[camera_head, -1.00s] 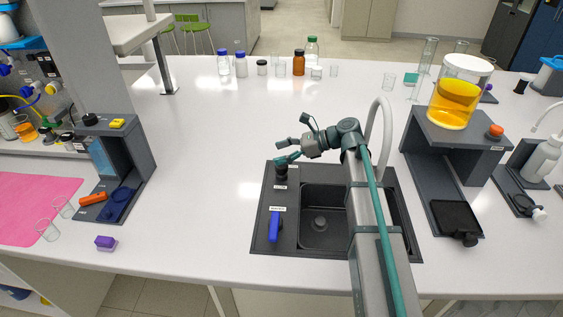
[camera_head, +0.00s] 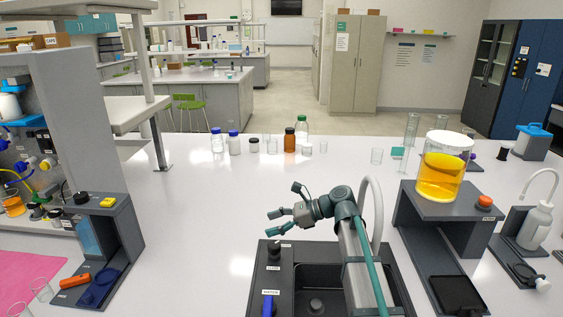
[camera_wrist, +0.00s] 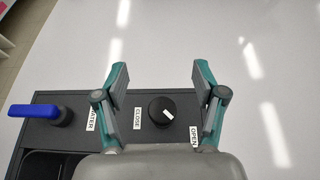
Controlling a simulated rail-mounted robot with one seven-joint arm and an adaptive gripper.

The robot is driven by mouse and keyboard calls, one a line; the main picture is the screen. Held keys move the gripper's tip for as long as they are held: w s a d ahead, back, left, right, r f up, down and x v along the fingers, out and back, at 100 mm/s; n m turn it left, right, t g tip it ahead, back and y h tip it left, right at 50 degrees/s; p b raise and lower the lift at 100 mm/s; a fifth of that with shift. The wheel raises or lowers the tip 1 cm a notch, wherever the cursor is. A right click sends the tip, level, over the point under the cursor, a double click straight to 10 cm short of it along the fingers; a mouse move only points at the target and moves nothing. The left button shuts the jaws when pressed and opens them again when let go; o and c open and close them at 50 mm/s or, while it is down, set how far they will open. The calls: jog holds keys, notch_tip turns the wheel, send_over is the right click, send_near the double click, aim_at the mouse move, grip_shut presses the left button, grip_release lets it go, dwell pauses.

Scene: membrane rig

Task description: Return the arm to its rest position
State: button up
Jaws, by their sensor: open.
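My gripper (camera_head: 276,222) is open and empty. It hovers above the back left part of the black sink unit (camera_head: 254,293). In the wrist view, my gripper (camera_wrist: 160,78) has its two teal-and-grey fingers spread wide, one on each side of a black knob (camera_wrist: 162,112). The knob has a white mark and sits between labels reading CLOSE and OPEN. In the head view the knob (camera_head: 274,250) lies just below the fingers, which appear apart from it. My arm rises from the front over the sink basin.
A blue WATER lever (camera_head: 268,304) is at the sink's front left. A jar of orange liquid (camera_head: 442,170) stands on a dark stand at right. Several bottles, including a brown one (camera_head: 290,140), line the back.

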aim_at(275, 244)
notch_tip(275, 244, down, 9)
jog(key=shift+r, duration=0.1)
dwell(0.3)
jog(key=shift+r, duration=0.2)
